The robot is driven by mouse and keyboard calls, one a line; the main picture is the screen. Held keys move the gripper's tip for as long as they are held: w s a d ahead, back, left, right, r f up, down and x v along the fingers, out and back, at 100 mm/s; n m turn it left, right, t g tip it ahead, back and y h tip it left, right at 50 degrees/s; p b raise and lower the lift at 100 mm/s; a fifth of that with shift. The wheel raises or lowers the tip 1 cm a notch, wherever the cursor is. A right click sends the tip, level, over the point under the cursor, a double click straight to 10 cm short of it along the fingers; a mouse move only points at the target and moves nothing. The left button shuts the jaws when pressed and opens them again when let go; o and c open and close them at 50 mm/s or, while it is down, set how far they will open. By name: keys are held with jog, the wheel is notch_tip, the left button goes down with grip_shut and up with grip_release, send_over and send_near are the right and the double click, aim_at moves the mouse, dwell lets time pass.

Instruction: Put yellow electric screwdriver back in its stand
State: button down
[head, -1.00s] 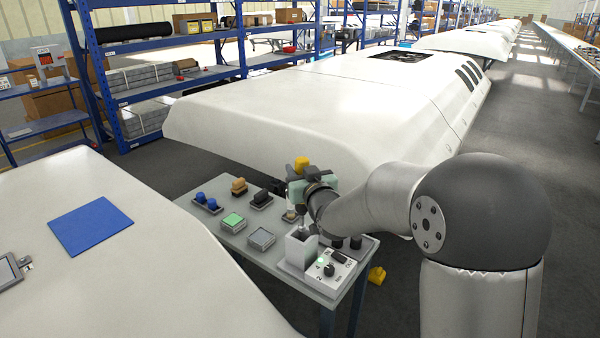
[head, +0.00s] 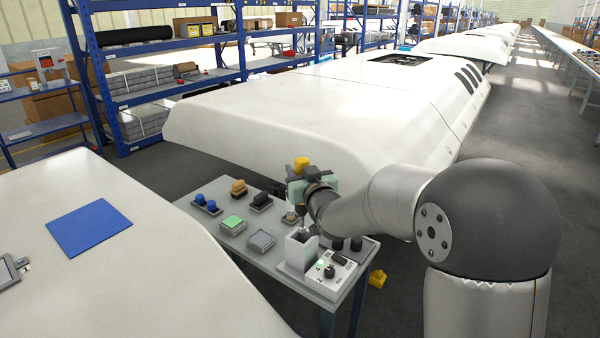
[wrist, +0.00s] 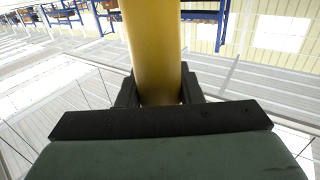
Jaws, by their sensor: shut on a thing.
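My gripper (head: 298,187) is shut on the yellow electric screwdriver (head: 301,163). The screwdriver's yellow top sticks up above the jaws, and a short lower part shows beneath them. In the wrist view its yellow body (wrist: 152,50) stands between the black fingers (wrist: 158,92). The stand, a white open-topped box (head: 298,254), is on the small table just below the gripper. The screwdriver's lower end is close to the stand's opening; I cannot tell whether it is inside it.
A control box (head: 329,274) with a knob adjoins the stand. The table (head: 215,228) also carries a green block (head: 232,223), a grey block (head: 261,240), blue pieces (head: 206,203) and several dark parts. A large white panel (head: 300,105) lies behind. A yellow object (head: 377,279) sits beyond the table's right edge.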

aim_at(304, 215)
jog(key=shift+f+b, duration=5.9)
jog(key=shift+b, duration=0.4)
jog(key=shift+r, duration=0.1)
jog(key=c, duration=0.9)
grip_release()
jog(key=b+v, duration=0.1)
jog(key=v, duration=1.6)
jog(key=shift+s+d, duration=0.1)
jog(key=shift+s, duration=0.1)
